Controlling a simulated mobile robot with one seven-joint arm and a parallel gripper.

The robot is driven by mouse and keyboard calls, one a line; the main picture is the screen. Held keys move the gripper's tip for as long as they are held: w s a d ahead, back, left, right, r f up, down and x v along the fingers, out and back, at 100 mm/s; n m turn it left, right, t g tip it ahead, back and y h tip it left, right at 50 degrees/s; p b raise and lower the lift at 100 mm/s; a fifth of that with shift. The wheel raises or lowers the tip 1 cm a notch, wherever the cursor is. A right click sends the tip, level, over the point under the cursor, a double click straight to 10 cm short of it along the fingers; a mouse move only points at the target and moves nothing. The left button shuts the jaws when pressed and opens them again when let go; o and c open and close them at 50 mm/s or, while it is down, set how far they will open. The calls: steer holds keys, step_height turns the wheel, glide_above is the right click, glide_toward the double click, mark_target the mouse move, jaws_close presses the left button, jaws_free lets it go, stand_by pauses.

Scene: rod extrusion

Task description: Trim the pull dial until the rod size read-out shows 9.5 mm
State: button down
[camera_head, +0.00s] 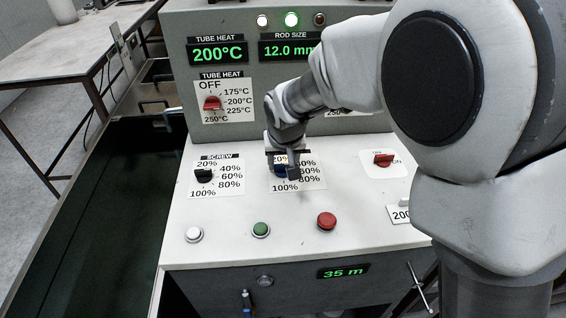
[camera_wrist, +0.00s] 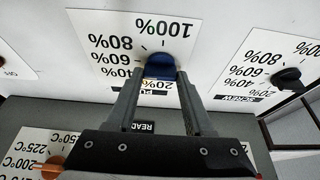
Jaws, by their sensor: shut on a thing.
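The blue pull dial (camera_wrist: 160,66) sits on a white scale plate (camera_wrist: 115,35) marked 20% to 100%. In the head view the dial (camera_head: 281,169) is partly covered by my gripper (camera_head: 285,166). In the wrist view the two fingers of my gripper (camera_wrist: 157,78) are shut on the dial from either side. I cannot tell exactly which mark the dial points to. The rod size read-out (camera_head: 290,50) shows 12.0 mm in green, its right end touching my arm's outline.
The black screw dial (camera_head: 204,175) is left of the pull dial. A red switch (camera_head: 383,159) is to the right. White (camera_head: 194,234), green (camera_head: 261,230) and red (camera_head: 326,221) buttons line the front. The tube heat read-out (camera_head: 217,54) shows 200°C. A length read-out (camera_head: 343,272) shows 35 m.

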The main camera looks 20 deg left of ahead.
steer(key=shift+c, duration=1.4)
jaws_free()
steer(key=shift+r, duration=0.1)
steer(key=p+v, duration=0.2)
steer(key=v, duration=1.5)
steer(key=shift+s, duration=0.2)
